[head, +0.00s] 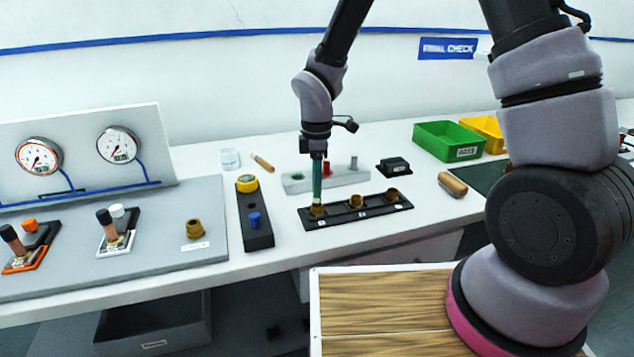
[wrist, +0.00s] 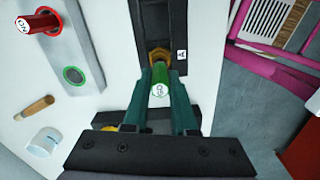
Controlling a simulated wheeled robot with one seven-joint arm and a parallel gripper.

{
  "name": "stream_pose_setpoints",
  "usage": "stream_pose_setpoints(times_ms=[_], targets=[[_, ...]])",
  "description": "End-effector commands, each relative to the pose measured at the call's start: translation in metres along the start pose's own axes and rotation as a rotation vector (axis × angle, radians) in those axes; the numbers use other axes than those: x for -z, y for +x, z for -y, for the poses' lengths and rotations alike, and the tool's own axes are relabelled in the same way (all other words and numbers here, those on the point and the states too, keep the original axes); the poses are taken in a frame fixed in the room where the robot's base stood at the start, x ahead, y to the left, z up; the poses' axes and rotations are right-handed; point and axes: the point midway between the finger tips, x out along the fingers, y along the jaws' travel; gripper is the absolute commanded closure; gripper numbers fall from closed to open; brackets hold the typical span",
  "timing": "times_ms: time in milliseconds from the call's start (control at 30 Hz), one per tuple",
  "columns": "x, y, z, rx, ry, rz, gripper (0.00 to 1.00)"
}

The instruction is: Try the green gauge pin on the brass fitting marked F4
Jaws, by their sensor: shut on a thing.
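My gripper (head: 317,188), with teal fingers, points down over the left end of a black fitting strip (head: 337,216). It is shut on the green gauge pin (wrist: 160,91), whose pale end faces the wrist camera. Below the fingers is a brass fitting (head: 317,211), which also shows just beyond the pin in the wrist view (wrist: 160,56). I cannot tell whether the pin's tip is inside it or just above. A small tag (wrist: 181,54) beside it is too small to read surely. Two more brass fittings (head: 355,201) (head: 392,195) stand along the strip.
Behind the strip, a pale gauge block (head: 345,179) has an empty green-ringed hole (wrist: 73,74) and a red pin (wrist: 37,23). A black holder with a blue knob (head: 254,220) stands left. A wooden handle (head: 453,184) and green bin (head: 448,141) are right.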

Motion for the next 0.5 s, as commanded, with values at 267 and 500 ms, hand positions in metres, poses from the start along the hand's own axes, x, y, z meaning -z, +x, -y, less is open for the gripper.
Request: stream_pose_setpoints(times_ms=[267, 500], targets=[[0.001, -0.017, -0.001, -0.002, 0.000, -0.001, 1.00], [0.000, -0.036, -0.001, -0.002, 0.001, -0.001, 1.00]])
